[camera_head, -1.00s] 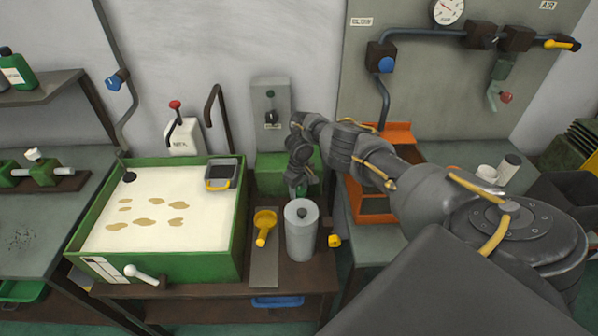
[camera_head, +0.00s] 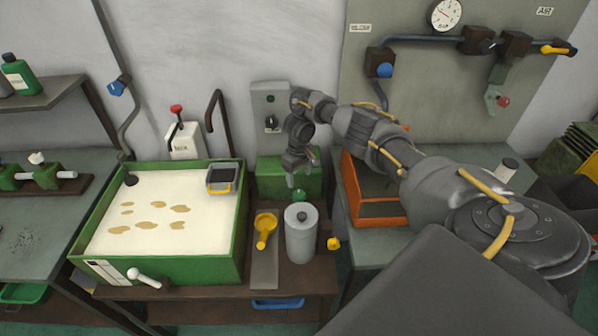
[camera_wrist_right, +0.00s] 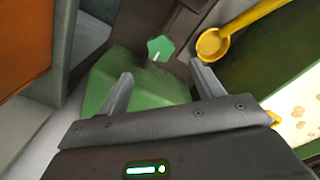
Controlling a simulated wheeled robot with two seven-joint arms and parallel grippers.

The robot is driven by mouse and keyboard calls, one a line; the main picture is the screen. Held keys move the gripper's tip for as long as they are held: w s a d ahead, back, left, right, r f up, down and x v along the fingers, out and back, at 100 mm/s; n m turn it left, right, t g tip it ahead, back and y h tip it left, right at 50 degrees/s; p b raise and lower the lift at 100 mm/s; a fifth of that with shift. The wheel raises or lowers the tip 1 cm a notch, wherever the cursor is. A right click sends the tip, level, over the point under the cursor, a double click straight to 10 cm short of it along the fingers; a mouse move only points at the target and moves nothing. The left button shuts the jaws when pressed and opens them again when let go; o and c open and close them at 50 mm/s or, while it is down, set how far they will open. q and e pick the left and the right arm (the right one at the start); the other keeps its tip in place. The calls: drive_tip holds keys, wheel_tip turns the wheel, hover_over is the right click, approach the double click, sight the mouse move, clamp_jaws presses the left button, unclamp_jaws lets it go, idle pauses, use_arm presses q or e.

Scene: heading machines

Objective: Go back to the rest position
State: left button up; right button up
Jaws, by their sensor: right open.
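My right gripper (camera_head: 301,172) is open and empty. It hangs in front of the green box under the grey switch panel, above and behind the grey canister. In the right wrist view its two fingers (camera_wrist_right: 163,76) stand apart with nothing between the tips. A green knob (camera_wrist_right: 160,48) lies beyond the tips; it also shows just below the gripper in the head view (camera_head: 299,195). The green box (camera_wrist_right: 135,88) shows partly behind the fingers. My left gripper is in neither view.
A green-framed tray (camera_head: 243,230) with a pale top lies left. An orange tray (camera_head: 380,221) is under my right forearm. Pipes and a gauge (camera_head: 447,14) are on the back wall.

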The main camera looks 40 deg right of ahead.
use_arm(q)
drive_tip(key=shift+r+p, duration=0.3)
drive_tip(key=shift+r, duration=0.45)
use_arm(e)
drive_tip(key=shift+r, duration=0.95)
